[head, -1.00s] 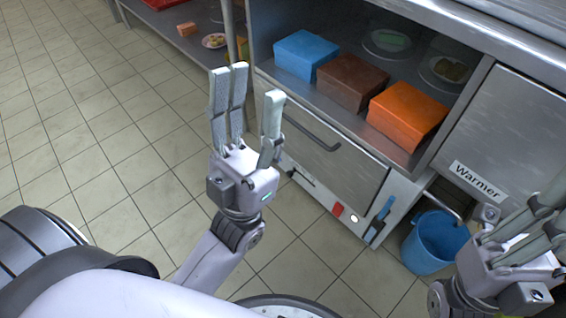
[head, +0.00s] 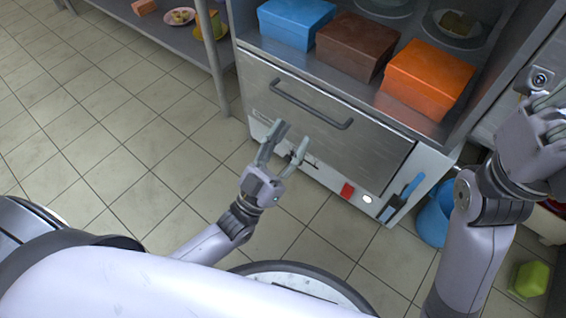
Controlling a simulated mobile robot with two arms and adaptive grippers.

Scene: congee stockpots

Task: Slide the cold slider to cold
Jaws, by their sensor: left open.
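The front panel (head: 325,180) below the drawer carries several controls. A small dark slider in a slot (head: 291,158) is at its left, partly hidden by my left gripper. A red control (head: 347,190), a round white one (head: 367,198) and a blue-handled piece (head: 411,186) are further right. No label there is readable, so I cannot tell which is the cold one. My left gripper (head: 289,139) is open, its fingers pointing up at the panel around the dark slider; contact cannot be judged. My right gripper (head: 547,118) is at the right edge, away from the panel, its fingers partly hidden.
A drawer handle (head: 311,105) juts out just above my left fingers. Blue (head: 296,22), brown (head: 352,45) and orange (head: 425,77) boxes stand on the shelf above. A blue bucket (head: 432,218) and a green object (head: 531,279) are at right. The tiled floor at left is clear.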

